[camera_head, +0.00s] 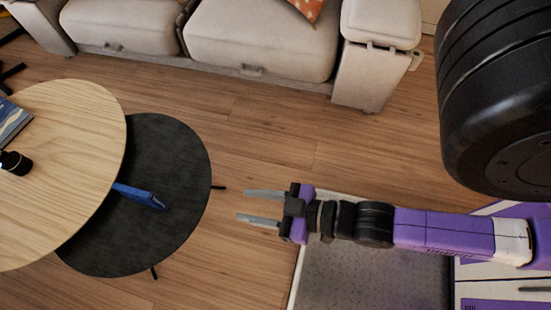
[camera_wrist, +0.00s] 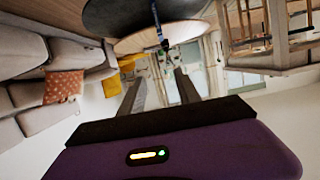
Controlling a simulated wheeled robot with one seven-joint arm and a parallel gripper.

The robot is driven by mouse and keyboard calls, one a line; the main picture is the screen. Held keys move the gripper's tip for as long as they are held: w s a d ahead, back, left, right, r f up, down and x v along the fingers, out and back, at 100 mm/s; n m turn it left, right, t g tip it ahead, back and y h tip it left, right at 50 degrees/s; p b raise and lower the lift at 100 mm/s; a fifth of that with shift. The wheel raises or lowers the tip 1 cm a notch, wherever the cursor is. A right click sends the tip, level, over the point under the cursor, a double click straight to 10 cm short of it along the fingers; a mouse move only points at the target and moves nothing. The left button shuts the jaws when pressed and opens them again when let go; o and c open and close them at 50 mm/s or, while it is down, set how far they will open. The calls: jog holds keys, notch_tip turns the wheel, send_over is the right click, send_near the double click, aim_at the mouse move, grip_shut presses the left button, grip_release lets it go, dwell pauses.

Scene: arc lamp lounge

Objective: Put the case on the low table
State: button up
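A slim blue object, which looks like the case (camera_head: 143,196), lies on the black round lower table (camera_head: 180,150). Its left end is hidden by the overhanging wooden table top. It also shows as a thin blue shape in the wrist view (camera_wrist: 159,27), by the dark table top (camera_wrist: 115,17). My gripper (camera_head: 261,207) is to the right of the black table, over the floor, with its fingers pointing left toward it. The fingers are spread, with nothing between them. The gripper is apart from the blue object and from the table.
A round wooden table top (camera_head: 70,150) overlaps the black table at the left. A blue book (camera_head: 12,120) and a small black item (camera_head: 15,162) lie on it. A beige sofa (camera_head: 260,40) stands at the back. Wooden floor (camera_head: 270,125) between sofa and gripper is clear.

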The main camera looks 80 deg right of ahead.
jog(key=s+d+r, duration=0.1)
jog(key=s+r, duration=0.4)
jog(key=r, duration=0.3)
jog(key=shift+s, duration=0.35)
jog(key=shift+r, duration=0.25)
notch_tip(320, 180, up, 14)
jog(key=p, duration=1.4)
jog(key=shift+f, duration=0.15)
